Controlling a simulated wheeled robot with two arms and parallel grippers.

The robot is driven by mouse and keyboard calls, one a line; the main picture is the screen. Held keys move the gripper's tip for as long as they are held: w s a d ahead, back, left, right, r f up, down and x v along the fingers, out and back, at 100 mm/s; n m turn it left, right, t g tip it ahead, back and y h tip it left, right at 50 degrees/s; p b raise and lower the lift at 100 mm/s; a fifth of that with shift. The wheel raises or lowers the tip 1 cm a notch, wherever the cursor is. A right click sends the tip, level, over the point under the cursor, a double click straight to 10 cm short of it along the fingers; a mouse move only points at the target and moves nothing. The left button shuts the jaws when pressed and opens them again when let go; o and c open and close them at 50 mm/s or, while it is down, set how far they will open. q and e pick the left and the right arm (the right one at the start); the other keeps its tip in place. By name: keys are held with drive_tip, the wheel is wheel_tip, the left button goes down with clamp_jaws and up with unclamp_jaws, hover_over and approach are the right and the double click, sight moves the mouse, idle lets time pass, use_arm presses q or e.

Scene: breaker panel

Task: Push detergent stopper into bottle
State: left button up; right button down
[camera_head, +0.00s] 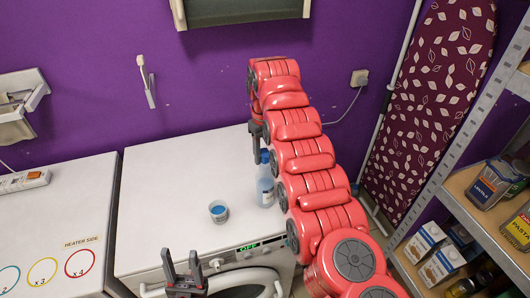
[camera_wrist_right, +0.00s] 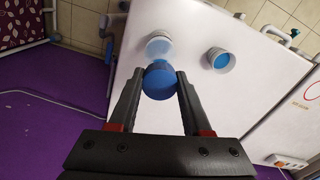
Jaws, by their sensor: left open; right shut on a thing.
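A clear bottle (camera_head: 266,192) with bluish contents stands on the white washing machine, just left of my right arm. The blue stopper (camera_head: 264,156) shows at the top of the bottle; I cannot tell how deep it sits. In the right wrist view the stopper (camera_wrist_right: 160,80) is between the fingers of my right gripper (camera_wrist_right: 161,77), which is shut on it. The bottle (camera_wrist_right: 158,46) shows just beyond it, partly hidden. In the head view my right gripper (camera_head: 257,145) is at the stopper. My left gripper (camera_head: 183,268) is open and empty at the machine's front edge.
A small cup with blue contents (camera_head: 218,211) stands left of the bottle on the washing machine (camera_head: 160,190). The machine's left top is clear. Another white appliance (camera_head: 60,225) is at left. A shelf (camera_head: 470,185) and ironing board (camera_head: 430,110) are at right.

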drive_tip(key=shift+f+b, duration=0.7)
drive_tip(key=shift+f, duration=0.3)
drive_tip(key=shift+c, duration=1.3)
unclamp_jaws()
drive_tip(key=shift+r, duration=0.1)
drive_tip(key=shift+r+p, duration=0.7)
drive_tip(key=shift+r, duration=0.65)
wheel_tip(320, 180, up, 5)
drive_tip(key=p, duration=0.4)
drive_tip(key=shift+r, duration=0.15)
